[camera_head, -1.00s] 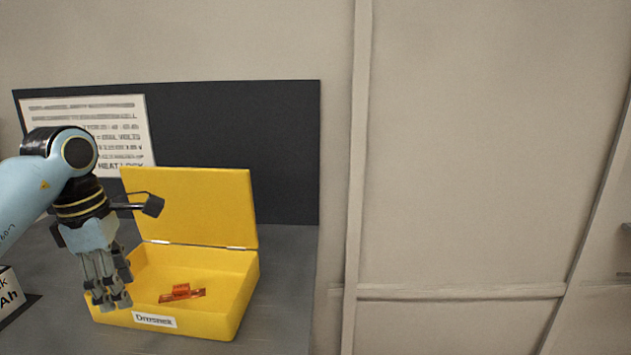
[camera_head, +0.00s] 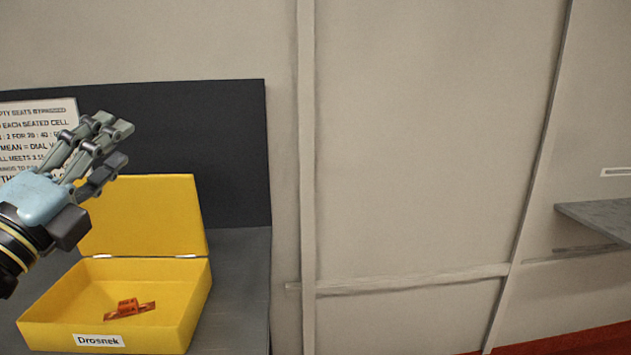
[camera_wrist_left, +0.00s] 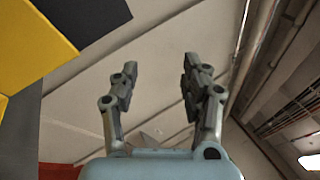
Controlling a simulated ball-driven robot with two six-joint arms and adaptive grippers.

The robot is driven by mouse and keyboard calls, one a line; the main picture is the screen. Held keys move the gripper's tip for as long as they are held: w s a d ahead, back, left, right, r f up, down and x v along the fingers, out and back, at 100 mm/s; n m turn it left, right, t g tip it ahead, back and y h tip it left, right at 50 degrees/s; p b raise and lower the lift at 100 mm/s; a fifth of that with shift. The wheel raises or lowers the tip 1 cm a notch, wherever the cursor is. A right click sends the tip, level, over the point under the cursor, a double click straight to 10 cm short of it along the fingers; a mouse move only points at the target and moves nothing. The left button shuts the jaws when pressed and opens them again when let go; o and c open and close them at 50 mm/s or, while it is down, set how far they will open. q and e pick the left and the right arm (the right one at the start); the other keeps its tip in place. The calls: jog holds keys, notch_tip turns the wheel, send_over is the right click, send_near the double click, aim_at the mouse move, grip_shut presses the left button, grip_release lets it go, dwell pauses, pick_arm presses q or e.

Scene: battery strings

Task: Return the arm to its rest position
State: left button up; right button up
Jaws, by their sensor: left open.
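My left gripper (camera_head: 108,128) is raised at the left of the head view, in front of the dark board and the open box lid. Its fingers point up and to the right. In the left wrist view its two fingers (camera_wrist_left: 155,82) stand apart with nothing between them, so it is open and empty. My right gripper is not in view.
An open yellow box (camera_head: 195,310) labelled "Drosnek" stands on the grey bench (camera_head: 240,290), with an orange-brown item (camera_head: 130,308) inside. A dark board (camera_head: 235,150) and a printed sheet (camera_head: 20,135) are behind. A grey shelf (camera_head: 600,218) juts in at the right.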

pick_arm(q)
jog(key=s+a+f+n+g+y, duration=0.7)
jog(key=a+f+n+y, duration=0.4)
jog(key=n, duration=0.7)
jog(key=s+d+f+n+g+h, duration=0.35)
jog(key=s+d+f+g, duration=0.2)
jog(key=s+f, duration=0.35)
jog(key=s+d+f+n+g+h, duration=0.2)
jog(key=s+d+f+n+g, duration=0.2)
jog(key=s+f+g, duration=0.45)
jog(key=s+a+f+t+b, duration=0.1)
jog(key=s+f+b, duration=0.15)
jog(key=f, duration=1.25)
jog(key=s+a+f+t+b, duration=0.15)
jog(key=f+b, duration=0.25)
jog(key=f, duration=1.2)
jog(key=s+a+f+g+b, duration=0.1)
jog(key=s+f+b, duration=0.4)
jog(key=s+f, duration=1.3)
notch_tip(320, 180, down, 3)
jog(key=shift+s+a+g, duration=0.15)
jog(key=shift+g, duration=0.4)
